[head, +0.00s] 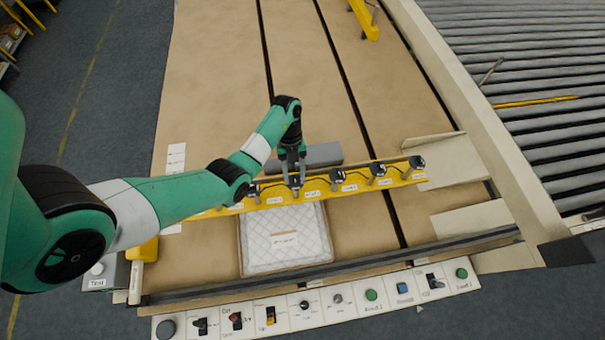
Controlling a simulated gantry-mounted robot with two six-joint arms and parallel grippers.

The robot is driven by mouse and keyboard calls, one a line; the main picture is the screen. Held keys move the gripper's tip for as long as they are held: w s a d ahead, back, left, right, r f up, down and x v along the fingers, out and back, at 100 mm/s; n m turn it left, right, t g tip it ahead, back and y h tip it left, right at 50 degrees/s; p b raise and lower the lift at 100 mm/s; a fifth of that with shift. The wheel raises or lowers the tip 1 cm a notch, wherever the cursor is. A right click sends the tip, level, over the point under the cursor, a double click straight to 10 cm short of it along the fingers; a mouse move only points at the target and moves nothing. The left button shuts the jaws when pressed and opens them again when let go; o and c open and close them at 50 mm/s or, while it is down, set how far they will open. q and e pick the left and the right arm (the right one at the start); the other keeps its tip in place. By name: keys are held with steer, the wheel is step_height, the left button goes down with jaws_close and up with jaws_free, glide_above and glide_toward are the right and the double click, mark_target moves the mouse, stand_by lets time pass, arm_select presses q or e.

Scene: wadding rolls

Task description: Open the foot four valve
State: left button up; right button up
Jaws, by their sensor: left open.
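A yellow bar (318,192) crosses the table and carries a row of several black-knobbed valves with small white labels. The labels are too small to read, so I cannot tell which valve is foot four. Valves show at the far right (416,162), to its left (377,169) and further left (335,176). Another valve (253,191) stands left of my gripper. My left gripper (294,177) is open and points down at a valve between these. Its fingers partly hide that valve, and I cannot tell whether they touch it. My right gripper is not in view.
A quilted white pad (285,240) lies in front of the bar. A grey block (322,155) lies behind it. A control panel (320,304) with switches and buttons runs along the front edge. A roller conveyor (530,100) is at the right. The brown table behind is mostly clear.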

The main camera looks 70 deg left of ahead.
arm_select(q)
jaws_close()
steer(key=shift+r, duration=0.1)
stand_by(0.3)
steer(key=p, duration=0.1)
steer(key=n+p, duration=0.1)
steer(key=shift+s+r+n+t+p, duration=0.1)
steer(key=shift+r+n+t+p, duration=0.1)
steer(key=shift+n+t+p, duration=0.1)
steer(key=shift+f+n+t+p, duration=0.1)
steer(key=shift+n+t+p, duration=0.4)
steer(key=shift+n+p, duration=0.55)
steer(key=n+t, duration=0.1)
steer(key=n, duration=0.2)
steer(key=shift+s+f, duration=0.1)
steer(key=shift+f, duration=0.05)
steer(key=n, duration=0.2)
steer(key=n+t+y, duration=0.1)
steer(key=n, duration=0.1)
steer(key=shift+s+d+n+t, duration=0.1)
steer(key=shift+n+t, duration=0.2)
steer(key=shift+n, duration=0.05)
steer(key=n+y, duration=0.1)
steer(key=n, duration=0.2)
steer(key=n+t+y, duration=0.1)
steer(key=n, duration=0.2)
steer(key=shift+d+n, duration=0.15)
steer(key=shift+n, duration=0.15)
steer(key=shift+y, duration=0.3)
